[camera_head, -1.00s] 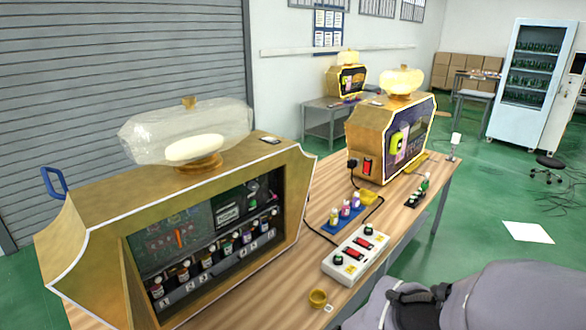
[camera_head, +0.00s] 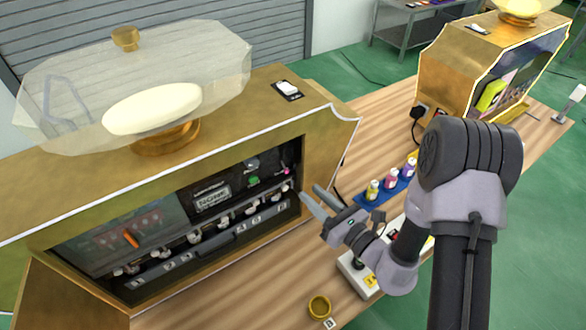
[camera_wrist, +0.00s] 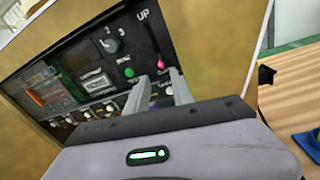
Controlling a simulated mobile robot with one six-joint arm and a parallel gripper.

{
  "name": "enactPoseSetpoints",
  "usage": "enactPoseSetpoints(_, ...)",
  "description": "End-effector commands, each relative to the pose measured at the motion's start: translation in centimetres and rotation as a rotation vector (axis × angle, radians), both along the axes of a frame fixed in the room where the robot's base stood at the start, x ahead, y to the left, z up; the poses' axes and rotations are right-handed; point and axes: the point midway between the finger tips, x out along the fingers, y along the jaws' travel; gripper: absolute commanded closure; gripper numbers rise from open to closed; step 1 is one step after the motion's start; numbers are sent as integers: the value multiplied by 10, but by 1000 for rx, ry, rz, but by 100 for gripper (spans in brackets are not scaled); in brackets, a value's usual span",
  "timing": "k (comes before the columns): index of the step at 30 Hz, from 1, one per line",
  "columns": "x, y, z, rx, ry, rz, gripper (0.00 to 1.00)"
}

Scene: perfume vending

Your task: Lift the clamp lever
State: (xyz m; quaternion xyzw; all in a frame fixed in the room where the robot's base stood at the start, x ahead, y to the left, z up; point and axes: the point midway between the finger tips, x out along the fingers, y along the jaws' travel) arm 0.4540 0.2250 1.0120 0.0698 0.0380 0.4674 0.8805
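A small pink-tipped lever (camera_head: 287,171), which looks like the clamp lever, sits at the right end of the dark control panel inside the gold machine. It also shows in the wrist view (camera_wrist: 161,64), below the "UP" marking. My gripper (camera_head: 311,193) is in front of the machine's right edge, pointing at the panel. In the wrist view, my gripper (camera_wrist: 159,74) has its two fingers parted with nothing held. The pink tip appears between and just beyond the fingertips there, apparently apart from them. The lever's lower part is hard to see.
A green button (camera_wrist: 128,73) and a numbered dial (camera_wrist: 111,46) are left of the lever. The gold machine's frame (camera_head: 325,125) borders the panel. Small bottles (camera_head: 391,178) on a blue tray, a white switch box (camera_head: 357,275) and a gold cup (camera_head: 319,307) stand on the wooden table.

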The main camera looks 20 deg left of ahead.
Motion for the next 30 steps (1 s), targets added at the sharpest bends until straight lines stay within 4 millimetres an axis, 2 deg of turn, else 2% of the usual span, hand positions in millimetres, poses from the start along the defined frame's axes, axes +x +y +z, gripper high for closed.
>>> enactPoseSetpoints(1,7,14,1,1,-4,7,71)
enactPoseSetpoints(3,19,30,1,1,-4,5,71)
enactPoseSetpoints(10,45,69,0,1,-2,3,71)
enactPoseSetpoints(15,53,80,1,2,0,2,71)
enactPoseSetpoints(23,55,82,1,0,0,1,71)
enactPoseSetpoints(24,55,82,1,0,0,1,73)
enactPoseSetpoints(28,55,82,1,0,0,1,99)
enactPoseSetpoints(30,55,81,1,0,0,1,100)
